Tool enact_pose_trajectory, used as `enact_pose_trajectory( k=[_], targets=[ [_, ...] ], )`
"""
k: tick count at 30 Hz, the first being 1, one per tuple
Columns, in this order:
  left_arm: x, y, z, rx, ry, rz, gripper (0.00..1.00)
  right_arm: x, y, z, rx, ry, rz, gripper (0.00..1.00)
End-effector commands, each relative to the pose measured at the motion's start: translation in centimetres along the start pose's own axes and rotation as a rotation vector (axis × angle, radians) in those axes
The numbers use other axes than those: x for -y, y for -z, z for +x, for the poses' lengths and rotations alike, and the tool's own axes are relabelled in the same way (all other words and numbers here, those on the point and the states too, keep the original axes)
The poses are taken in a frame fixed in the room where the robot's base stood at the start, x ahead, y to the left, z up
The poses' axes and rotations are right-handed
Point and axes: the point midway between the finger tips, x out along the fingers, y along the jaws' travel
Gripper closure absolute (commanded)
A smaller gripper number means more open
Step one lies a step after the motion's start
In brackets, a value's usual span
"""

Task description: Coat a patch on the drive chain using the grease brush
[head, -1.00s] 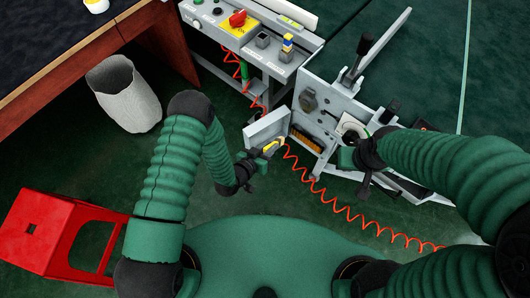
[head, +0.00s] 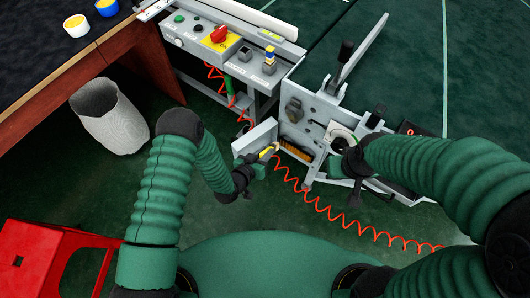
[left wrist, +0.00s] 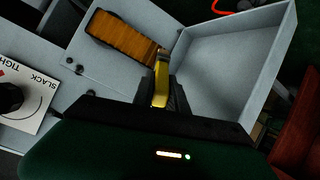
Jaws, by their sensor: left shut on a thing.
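The drive chain (left wrist: 125,38) shows as an orange-brown ribbed strip in a slot of the grey housing. It also shows in the head view (head: 298,152). My left gripper (left wrist: 165,92) is shut on a yellow-handled tool, apparently the grease brush (left wrist: 161,72). The brush's far end is close to the chain's near end; I cannot tell whether they touch. In the head view, my left gripper (head: 252,169) is in front of the housing, with the yellow brush (head: 268,153) beyond it. My right gripper (head: 356,187) is by the housing's right part; its jaws are unclear.
An open grey cover (head: 254,139) stands left of the chain; its hollow inside (left wrist: 232,55) is beside the brush. A coiled red hose (head: 325,208) hangs in front. A control panel (head: 225,45), white bin (head: 110,115) and red stool (head: 45,262) stand around.

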Motion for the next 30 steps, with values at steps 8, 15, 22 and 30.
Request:
enact_pose_trajectory(
  k=[8, 15, 22, 30],
  targets=[
    [-0.1, 0.3, 0.6, -0.002, -0.001, 0.001, 1.0, 0.0, -0.1, 0.2, 0.0, 0.0, 0.0, 1.0],
    [-0.3, 0.3, 0.8, -0.001, 0.0, 0.0, 1.0, 0.0, -0.1, 0.2, 0.0, 0.0, 0.0, 1.0],
    [-2.2, -0.4, 0.5, 0.001, -0.002, -0.001, 1.0, 0.0, 0.1, -0.2, 0.0, 0.0, 0.0, 1.0],
    [-4.0, -0.9, 0.5, -0.001, -0.001, 0.001, 1.0, 0.0, 0.1, -0.5, 0.0, 0.0, 0.0, 1.0]
  ],
)
